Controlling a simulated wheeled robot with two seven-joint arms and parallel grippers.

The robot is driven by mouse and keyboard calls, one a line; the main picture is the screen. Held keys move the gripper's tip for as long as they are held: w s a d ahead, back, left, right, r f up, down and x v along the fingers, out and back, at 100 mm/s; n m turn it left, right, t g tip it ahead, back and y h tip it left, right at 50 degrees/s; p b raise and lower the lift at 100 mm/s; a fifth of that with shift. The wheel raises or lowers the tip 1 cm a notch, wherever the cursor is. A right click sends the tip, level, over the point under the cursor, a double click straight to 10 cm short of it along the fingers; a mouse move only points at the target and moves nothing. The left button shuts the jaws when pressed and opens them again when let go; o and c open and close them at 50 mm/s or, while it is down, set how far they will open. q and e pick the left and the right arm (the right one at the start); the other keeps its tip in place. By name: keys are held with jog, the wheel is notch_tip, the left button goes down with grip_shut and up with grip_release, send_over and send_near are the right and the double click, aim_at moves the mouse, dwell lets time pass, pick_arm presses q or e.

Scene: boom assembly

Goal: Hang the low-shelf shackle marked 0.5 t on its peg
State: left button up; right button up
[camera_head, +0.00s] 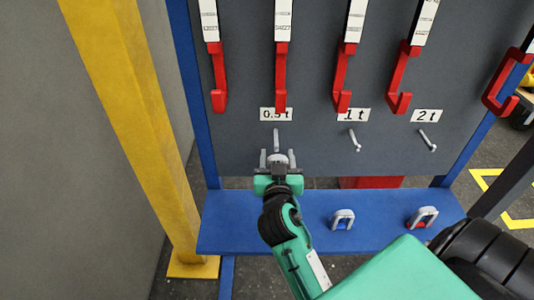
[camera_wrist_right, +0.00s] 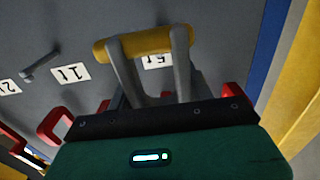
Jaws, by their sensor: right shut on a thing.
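A grey shackle (camera_wrist_right: 182,65) with a yellow pin (camera_wrist_right: 147,43) is held in my right gripper (camera_head: 278,162). In the head view, only a small pale part of the shackle (camera_head: 280,160) shows between the fingers. The 0.5 t peg (camera_head: 276,136) sticks out of the dark panel under its label (camera_head: 276,114). The gripper is just below this peg in the head view; I cannot tell whether the shackle touches it. In the right wrist view, the label (camera_wrist_right: 157,61) shows between the shackle's legs, and its peg is hidden. My left gripper is not in view.
Two other shackles, one with a blue pin (camera_head: 342,219) and one with a red pin (camera_head: 422,217), stand on the blue shelf (camera_head: 240,232). The 1 t (camera_head: 355,141) and 2 t (camera_head: 428,141) pegs are bare. Red hooks (camera_head: 281,80) hang above. A yellow post (camera_head: 135,120) stands left.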

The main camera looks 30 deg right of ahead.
aim_at(276, 144)
jog(key=shift+f+p+x, duration=0.15)
jog(key=shift+p+x, duration=0.1)
jog(key=shift+x, duration=1.45)
jog(key=shift+f+p+x, duration=0.15)
jog(key=shift+p+x, duration=0.1)
jog(key=shift+x, duration=2.45)
jog(key=shift+w+d+f, duration=0.1)
jog(key=shift+w+d, duration=0.1)
jog(key=shift+w, duration=0.25)
jog(key=shift+f, duration=0.25)
jog(key=shift+w+d+f+b, duration=0.15)
jog(key=shift+w+f+b, duration=0.05)
jog(key=shift+w+b, duration=0.1)
jog(key=shift+w+d+f, duration=0.1)
jog(key=shift+f, duration=0.1)
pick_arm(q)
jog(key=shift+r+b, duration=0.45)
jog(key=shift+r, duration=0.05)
pick_arm(e)
jog(key=shift+f, duration=0.15)
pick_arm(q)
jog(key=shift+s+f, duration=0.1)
pick_arm(e)
jog(key=o, duration=1.3)
jog(key=shift+f, duration=0.1)
